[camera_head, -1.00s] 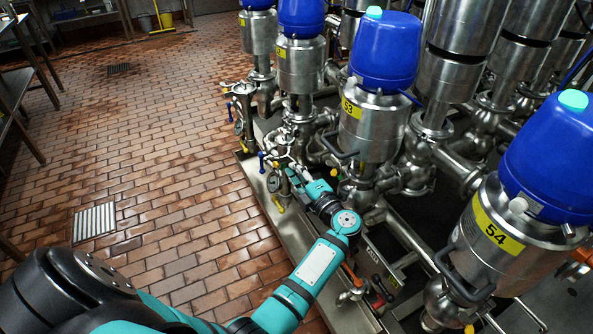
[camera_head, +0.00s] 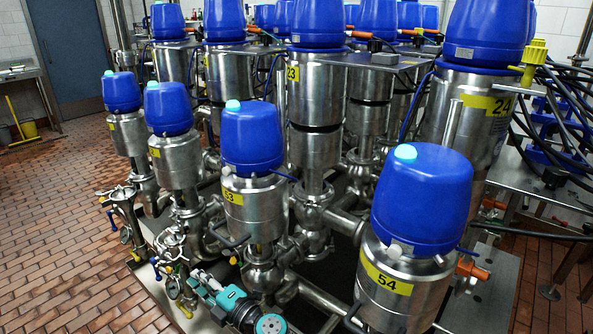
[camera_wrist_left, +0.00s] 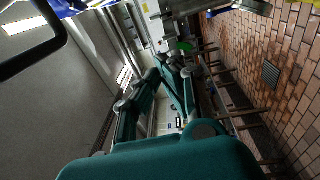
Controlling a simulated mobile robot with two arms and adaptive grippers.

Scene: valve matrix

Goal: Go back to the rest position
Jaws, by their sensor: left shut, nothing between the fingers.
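My left gripper (camera_head: 203,282) shows low in the head view, at the end of a teal and black arm that comes in at the bottom edge. It points up and left toward the small pipe fittings at the foot of the valve labelled 53 (camera_head: 246,207). It is shut with nothing held. Its fingertips are small and partly lost among the metal fittings, so I cannot tell whether they touch anything. My right gripper is not in view.
Steel valves with blue caps stand in rows, including valve 54 (camera_head: 394,284) close at the right. Small gauges and handles (camera_head: 126,236) line the left edge of the steel base. The brick floor (camera_head: 52,235) on the left is clear.

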